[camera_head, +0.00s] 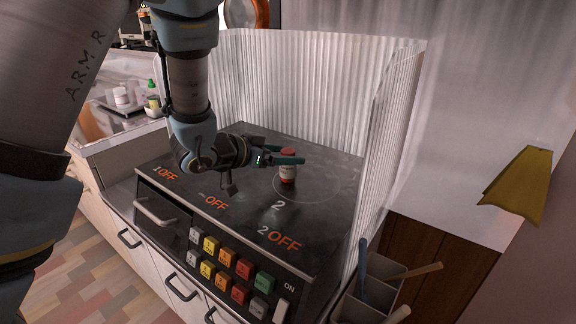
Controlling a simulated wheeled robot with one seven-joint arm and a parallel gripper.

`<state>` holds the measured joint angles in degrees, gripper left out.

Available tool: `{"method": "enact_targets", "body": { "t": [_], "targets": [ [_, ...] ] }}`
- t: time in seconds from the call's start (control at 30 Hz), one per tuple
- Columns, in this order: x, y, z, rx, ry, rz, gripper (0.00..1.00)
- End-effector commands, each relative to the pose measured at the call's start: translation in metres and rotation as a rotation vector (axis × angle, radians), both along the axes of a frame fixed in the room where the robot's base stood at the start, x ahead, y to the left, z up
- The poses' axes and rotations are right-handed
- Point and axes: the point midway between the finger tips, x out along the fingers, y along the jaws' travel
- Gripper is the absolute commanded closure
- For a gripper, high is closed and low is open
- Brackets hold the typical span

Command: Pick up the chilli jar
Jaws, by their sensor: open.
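The chilli jar (288,172), a small jar with a red lid and a pale label, stands upright on the dark stove top (318,222), inside a marked ring. My gripper (283,159) is open, low over the stove and pointing right, with its green-tipped fingers at the jar's upper part. One finger crosses in front of the jar just below the lid. I cannot tell whether the fingers touch the jar or whether it is fully between them.
A corrugated translucent screen (300,85) closes the stove's back and right sides. Coloured buttons (225,257) line the front panel. A utensil holder (368,290) stands at lower right. Bottles (152,98) stand on the left counter. The stove's front part is clear.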

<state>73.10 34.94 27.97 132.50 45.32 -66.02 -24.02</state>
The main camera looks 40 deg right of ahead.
Motion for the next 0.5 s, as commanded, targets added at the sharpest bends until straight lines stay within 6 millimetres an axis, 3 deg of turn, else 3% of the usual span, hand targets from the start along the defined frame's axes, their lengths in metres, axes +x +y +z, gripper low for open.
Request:
{"method": "enact_targets", "body": {
  "t": [0.5],
  "targets": [
    [0.003,-0.043,-0.026,0.0,-0.002,-0.001,0.14]
  ]
}}
